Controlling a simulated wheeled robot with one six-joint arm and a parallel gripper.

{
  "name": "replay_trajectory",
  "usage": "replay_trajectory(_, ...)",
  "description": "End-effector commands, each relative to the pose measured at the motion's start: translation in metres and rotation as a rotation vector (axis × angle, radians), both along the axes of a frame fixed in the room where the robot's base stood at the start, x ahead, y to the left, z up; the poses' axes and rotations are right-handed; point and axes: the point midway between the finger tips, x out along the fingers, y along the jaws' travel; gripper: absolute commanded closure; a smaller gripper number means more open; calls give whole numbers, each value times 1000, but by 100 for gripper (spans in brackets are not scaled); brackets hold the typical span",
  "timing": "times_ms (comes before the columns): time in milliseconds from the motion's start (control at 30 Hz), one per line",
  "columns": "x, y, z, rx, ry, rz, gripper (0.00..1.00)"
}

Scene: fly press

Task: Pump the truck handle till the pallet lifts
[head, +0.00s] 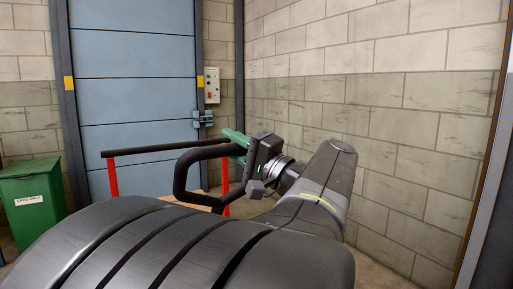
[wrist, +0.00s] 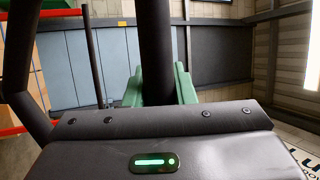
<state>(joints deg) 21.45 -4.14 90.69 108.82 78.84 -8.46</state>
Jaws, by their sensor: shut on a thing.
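The truck handle is a black tubular loop (head: 180,178) near the middle of the head view. My gripper (head: 232,140), with green fingers, is shut on the upper right end of this loop. In the wrist view the black handle bar (wrist: 156,45) runs upright between the two green fingers of my gripper (wrist: 159,80). A small tan surface (head: 190,203) shows behind the loop; I cannot tell whether it is the pallet or its load. My own dark arm hides the truck's lower body, its forks and the floor around them.
A red-posted frame with a black top bar (head: 140,151) stands just behind the handle. A green bin (head: 32,195) is at the left. A blue panelled door (head: 135,70) and a control box (head: 212,85) are at the back. A block wall (head: 400,110) closes the right.

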Motion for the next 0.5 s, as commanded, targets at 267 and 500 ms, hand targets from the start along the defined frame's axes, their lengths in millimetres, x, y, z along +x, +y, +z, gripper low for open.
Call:
replay_trajectory(267,-5,-3,-11,7,-7,2,100)
replay_trajectory(500,-5,-3,-10,8,-9,2,100)
